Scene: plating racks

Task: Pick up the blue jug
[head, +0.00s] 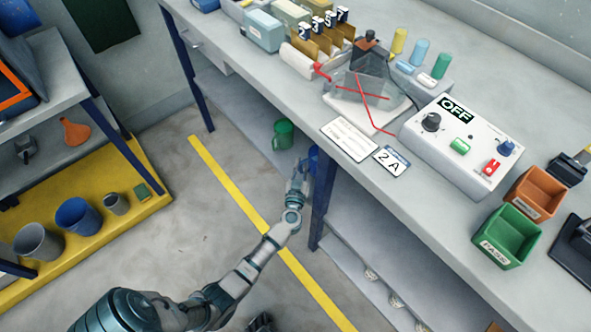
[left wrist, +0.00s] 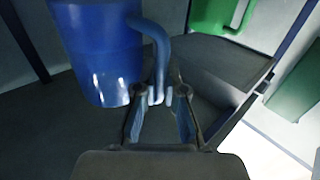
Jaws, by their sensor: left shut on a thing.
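The blue jug (left wrist: 97,45) fills the upper left of the left wrist view, with its handle (left wrist: 163,50) on the right side. My left gripper (left wrist: 160,98) is shut on the lower part of this handle. In the head view the left gripper (head: 301,168) reaches under the bench, and only a small part of the blue jug (head: 314,158) shows beside the table leg. I cannot tell whether the jug touches the shelf.
A green jug (head: 284,134) stands on the lower shelf close by, also seen in the left wrist view (left wrist: 218,14). The dark blue table leg (head: 323,195) is just right of the gripper. The floor (head: 170,225) to the left is clear.

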